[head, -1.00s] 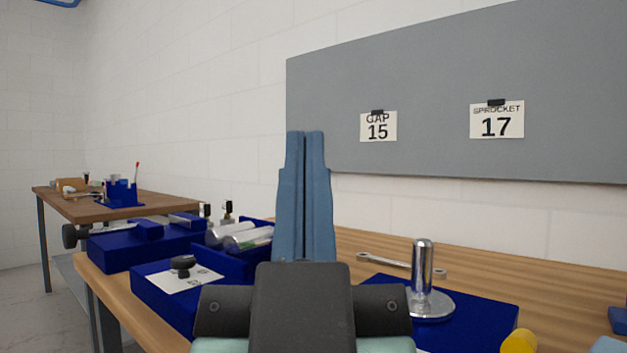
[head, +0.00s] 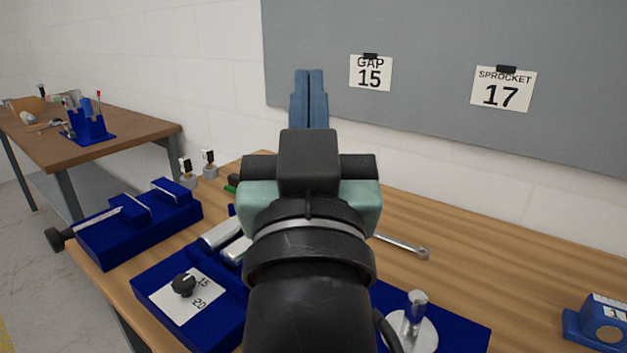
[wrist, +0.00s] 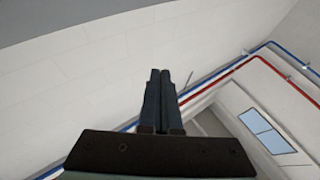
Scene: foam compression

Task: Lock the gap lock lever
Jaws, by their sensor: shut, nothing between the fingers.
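My gripper (head: 309,72) points up and away in front of the grey board, its two blue fingers together and empty. In the wrist view its fingers (wrist: 160,75) show shut against the wall and ceiling. A small black knob or lever (head: 184,285) sits on a white plate (head: 205,298) marked 15 and 20, on a blue fixture (head: 150,290) at the lower left. I cannot tell whether it is the gap lock lever, or whether it is locked. My gripper is well above and beyond it. My arm hides part of the fixture.
A card reading GAP 15 (head: 370,73) and a SPROCKET 17 card (head: 503,88) hang on the board. A metal post (head: 413,315), a wrench (head: 405,246) and a long blue fixture (head: 100,240) are on the bench. The bench's right middle is clear.

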